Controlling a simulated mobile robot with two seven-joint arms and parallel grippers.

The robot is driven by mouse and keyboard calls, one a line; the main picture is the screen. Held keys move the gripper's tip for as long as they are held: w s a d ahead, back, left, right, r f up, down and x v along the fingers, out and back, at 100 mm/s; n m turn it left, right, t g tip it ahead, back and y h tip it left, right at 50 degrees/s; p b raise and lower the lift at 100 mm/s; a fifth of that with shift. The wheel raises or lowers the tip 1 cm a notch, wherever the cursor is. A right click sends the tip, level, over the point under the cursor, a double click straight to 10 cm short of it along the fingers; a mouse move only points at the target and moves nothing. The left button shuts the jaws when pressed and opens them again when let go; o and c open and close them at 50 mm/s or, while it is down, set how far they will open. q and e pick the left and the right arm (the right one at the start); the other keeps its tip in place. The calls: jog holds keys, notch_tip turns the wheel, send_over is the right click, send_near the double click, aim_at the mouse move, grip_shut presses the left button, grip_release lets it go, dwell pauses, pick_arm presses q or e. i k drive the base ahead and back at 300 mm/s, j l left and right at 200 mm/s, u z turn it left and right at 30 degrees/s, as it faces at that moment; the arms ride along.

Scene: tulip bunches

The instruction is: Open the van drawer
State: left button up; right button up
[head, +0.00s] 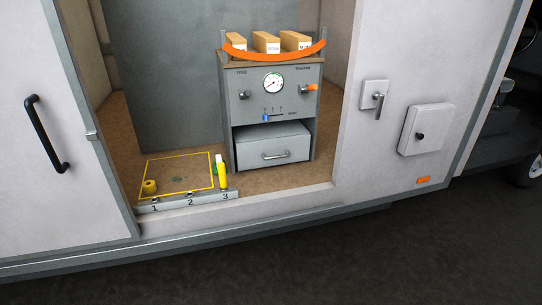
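A grey cabinet (246,112) stands on the brown floor inside the van's side opening. In its lower bay is a light grey drawer (258,150) with a bar handle (275,155) across its front. The drawer's flat top shows below a dark gap, between the cabinet's side panels. I cannot tell how far out it sits. Neither of my grippers is in view, and nothing touches the handle.
The cabinet carries a gauge (273,83), knobs and a slider, with cardboard boxes (266,42) behind an orange strap (275,55) on top. A numbered rail (172,202), yellow tape roll (149,187) and yellow bottle (222,175) are left of it. A door handle (46,134) is far left.

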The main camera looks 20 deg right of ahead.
aim_at(272, 151)
jog(key=i+l+z, duration=0.15)
jog(key=i+l, duration=0.3)
jog(key=i+l+z, duration=0.1)
jog(key=i+l, duration=0.25)
jog(key=i+l+z, duration=0.15)
jog(key=i+l, duration=0.15)
jog(key=i, duration=0.25)
jog(key=i+l+z, duration=0.15)
jog(key=i+l, duration=0.15)
jog(key=i, duration=0.2)
jog(key=i+j, duration=0.25)
jog(key=i, duration=0.15)
